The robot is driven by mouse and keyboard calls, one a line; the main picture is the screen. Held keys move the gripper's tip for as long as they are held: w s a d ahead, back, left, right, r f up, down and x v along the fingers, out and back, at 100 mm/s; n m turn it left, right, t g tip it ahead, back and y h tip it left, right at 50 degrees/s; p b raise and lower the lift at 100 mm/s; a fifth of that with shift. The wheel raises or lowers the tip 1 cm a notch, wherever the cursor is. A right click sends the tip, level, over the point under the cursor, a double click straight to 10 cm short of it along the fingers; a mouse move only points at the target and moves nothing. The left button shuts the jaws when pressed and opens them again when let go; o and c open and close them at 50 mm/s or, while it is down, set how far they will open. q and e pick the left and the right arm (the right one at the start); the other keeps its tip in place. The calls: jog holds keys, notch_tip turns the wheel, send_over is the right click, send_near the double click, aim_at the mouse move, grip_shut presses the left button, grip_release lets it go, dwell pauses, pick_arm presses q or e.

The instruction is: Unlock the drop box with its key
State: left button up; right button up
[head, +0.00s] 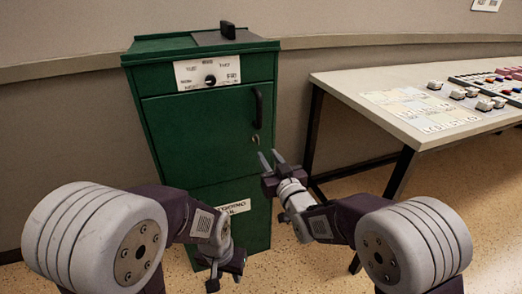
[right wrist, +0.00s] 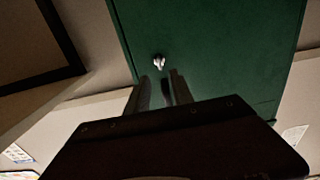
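The green drop box (head: 200,125) stands against the wall, its door shut. A small silvery piece (head: 255,139) is at the lock on the door's right side, below the black handle (head: 258,110). In the right wrist view this silvery piece (right wrist: 158,62) sticks out from the green door; it looks like a key in the lock, but it is too small to be sure. My right gripper (head: 269,153) is open and empty just below it, fingers pointing toward it, apart from it. My left gripper (head: 225,281) hangs low before the box, pointing down, open and empty.
A table (head: 350,87) with papers and a control panel (head: 495,84) stands to the right. Its legs are close to my right arm. Speckled floor is clear around.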

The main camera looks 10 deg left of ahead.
jog(key=b+x, duration=0.2)
jog(key=x, duration=0.6)
jog(key=shift+w+a, duration=0.25)
jog(key=shift+w, duration=0.05)
grip_shut()
